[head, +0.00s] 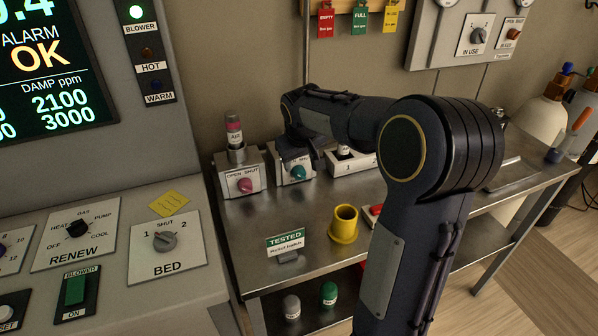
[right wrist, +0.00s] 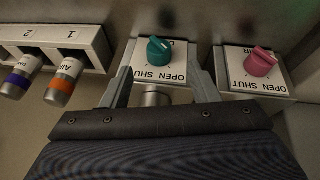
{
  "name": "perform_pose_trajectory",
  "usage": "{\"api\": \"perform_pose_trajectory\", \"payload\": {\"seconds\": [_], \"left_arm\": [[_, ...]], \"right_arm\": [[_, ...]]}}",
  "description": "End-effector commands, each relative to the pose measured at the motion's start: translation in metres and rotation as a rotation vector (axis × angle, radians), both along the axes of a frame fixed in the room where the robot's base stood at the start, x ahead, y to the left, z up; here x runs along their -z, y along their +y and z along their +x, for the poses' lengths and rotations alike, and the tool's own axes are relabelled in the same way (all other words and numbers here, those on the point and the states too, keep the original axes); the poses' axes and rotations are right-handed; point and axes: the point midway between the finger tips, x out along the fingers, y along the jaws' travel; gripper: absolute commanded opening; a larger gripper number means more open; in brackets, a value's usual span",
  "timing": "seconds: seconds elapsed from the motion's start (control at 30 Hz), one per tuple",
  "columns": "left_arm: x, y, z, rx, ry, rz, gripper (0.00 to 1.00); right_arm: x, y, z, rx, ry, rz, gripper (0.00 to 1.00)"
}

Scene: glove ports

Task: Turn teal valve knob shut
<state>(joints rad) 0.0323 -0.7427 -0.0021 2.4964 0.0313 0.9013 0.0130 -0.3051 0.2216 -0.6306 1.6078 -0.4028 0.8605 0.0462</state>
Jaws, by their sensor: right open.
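The teal valve knob (head: 298,172) sits on the front of a small white box marked OPEN and SHUT on the steel bench. It also shows in the right wrist view (right wrist: 159,52), upside down, with a light mark on its face; I cannot tell its exact setting. My right gripper (right wrist: 160,75) is open, its two fingers on either side of the box face around the teal knob, with gaps between them and the knob. In the head view the right gripper (head: 296,150) is over the box, partly hidden by its own wrist. My left gripper is not in view.
A pink knob (head: 245,186) on a similar box stands close by, also in the right wrist view (right wrist: 261,62). A rack with numbered slots (right wrist: 60,45) is on the other side. A yellow cup (head: 344,224) and a TESTED sign (head: 286,242) stand on the bench (head: 250,222).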

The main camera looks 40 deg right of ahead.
Motion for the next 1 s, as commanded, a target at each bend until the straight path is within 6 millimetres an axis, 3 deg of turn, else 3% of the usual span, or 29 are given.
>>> {"api": "perform_pose_trajectory", "payload": {"seconds": [0.4,0.8,1.0], "left_arm": [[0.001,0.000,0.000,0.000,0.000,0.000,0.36],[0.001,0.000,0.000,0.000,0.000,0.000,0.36],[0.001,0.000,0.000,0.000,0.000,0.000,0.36]], "right_arm": [[0.057,-0.014,0.019,0.002,0.003,0.003,0.55],[0.065,-0.016,0.023,0.001,0.000,0.004,0.55],[0.065,-0.016,0.023,0.001,0.000,0.004,0.28]]}}
